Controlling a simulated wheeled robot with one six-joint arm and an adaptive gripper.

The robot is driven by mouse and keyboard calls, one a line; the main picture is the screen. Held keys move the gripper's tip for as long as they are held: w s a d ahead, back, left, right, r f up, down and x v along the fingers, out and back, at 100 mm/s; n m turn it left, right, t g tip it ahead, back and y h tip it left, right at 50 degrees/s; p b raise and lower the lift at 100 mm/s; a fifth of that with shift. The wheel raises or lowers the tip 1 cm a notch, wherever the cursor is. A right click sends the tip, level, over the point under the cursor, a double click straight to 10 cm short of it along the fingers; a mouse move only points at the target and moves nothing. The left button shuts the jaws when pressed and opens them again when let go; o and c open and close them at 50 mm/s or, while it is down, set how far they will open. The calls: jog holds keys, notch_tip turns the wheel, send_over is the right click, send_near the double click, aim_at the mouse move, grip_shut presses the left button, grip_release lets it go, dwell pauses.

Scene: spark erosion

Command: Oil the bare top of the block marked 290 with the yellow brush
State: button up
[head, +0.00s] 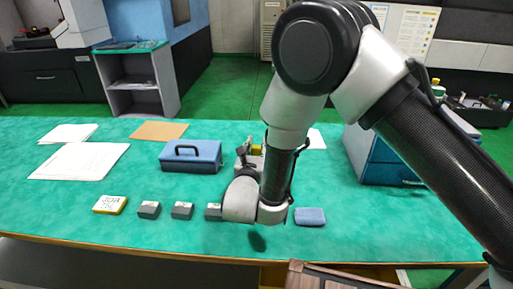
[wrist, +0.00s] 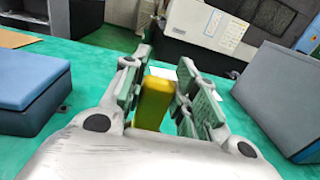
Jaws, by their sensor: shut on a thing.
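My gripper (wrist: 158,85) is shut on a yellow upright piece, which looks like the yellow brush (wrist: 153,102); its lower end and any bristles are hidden. In the head view a bit of yellow shows beside my arm, and the rest of my gripper (head: 249,155) is mostly hidden. Small dark grey blocks stand in a row near the front of the table: a left one (head: 148,210), a middle one (head: 182,210) and a right one (head: 213,211), partly covered by my arm. Their markings are too small to read, so I cannot tell which is 290.
A yellow-edged plate (head: 109,205) lies left of the blocks, and a blue pad (head: 309,216) lies right of my arm. A blue case with a handle (head: 191,157) stands behind the blocks. A blue cabinet (head: 386,158) stands at right. Paper sheets (head: 80,161) lie at left.

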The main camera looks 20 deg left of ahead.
jog(key=shift+f, duration=0.55)
dwell(0.9)
jog(key=shift+r, duration=3.55)
